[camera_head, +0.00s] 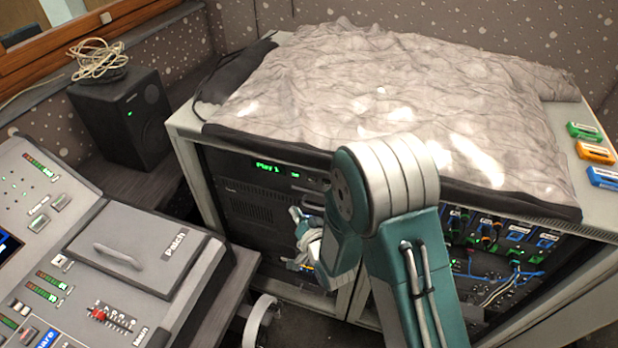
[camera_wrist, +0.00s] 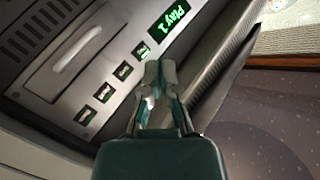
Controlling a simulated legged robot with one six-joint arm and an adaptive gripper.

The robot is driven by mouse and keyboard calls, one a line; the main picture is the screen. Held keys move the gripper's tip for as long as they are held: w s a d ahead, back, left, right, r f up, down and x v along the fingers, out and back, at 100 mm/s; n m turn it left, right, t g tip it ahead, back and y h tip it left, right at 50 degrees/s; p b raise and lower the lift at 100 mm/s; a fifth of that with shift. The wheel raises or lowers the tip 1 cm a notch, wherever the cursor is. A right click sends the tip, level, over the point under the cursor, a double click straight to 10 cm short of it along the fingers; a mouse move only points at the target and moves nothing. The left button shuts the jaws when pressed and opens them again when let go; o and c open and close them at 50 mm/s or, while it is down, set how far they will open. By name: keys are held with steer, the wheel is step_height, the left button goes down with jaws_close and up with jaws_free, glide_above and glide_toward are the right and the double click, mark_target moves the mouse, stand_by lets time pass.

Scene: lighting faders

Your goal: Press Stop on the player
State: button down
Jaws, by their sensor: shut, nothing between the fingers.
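The player (camera_head: 237,161) is the top unit in the left bay of the rack. Its green display (camera_wrist: 170,22) reads "Play 1", and the display also shows in the head view (camera_head: 267,166). In the wrist view a row of small square buttons (camera_wrist: 123,71) runs below the display; the button nearest the display (camera_wrist: 141,50) glows green. The button symbols are too small to tell which is Stop. My gripper (camera_wrist: 158,68) is shut and empty, its tips in front of the panel near the lit button; contact cannot be told. In the head view my gripper (camera_head: 294,214) is partly seen beside my arm.
A crumpled grey cloth (camera_head: 330,85) covers most of the rack top. Several coloured cassettes (camera_head: 594,152) lie at its right edge. A mixing desk (camera_head: 130,245) and a black speaker (camera_head: 130,115) stand to the left. Patch cables (camera_head: 500,285) hang in the rack's right bay.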

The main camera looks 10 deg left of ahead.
steer(key=shift+d, duration=0.1)
glide_toward(304, 177)
steer(key=shift+s+a+x, duration=0.15)
steer(key=shift+x, duration=1.15)
steer(key=shift+s+a+x, duration=0.15)
steer(key=shift+a+x, duration=0.05)
steer(key=shift+x, duration=1.1)
steer(key=shift+w, duration=0.1)
steer(key=shift+w, duration=0.25)
steer(key=shift+w+d, duration=0.1)
steer(key=shift+w, duration=0.25)
stand_by(0.3)
steer(key=shift+s, duration=0.75)
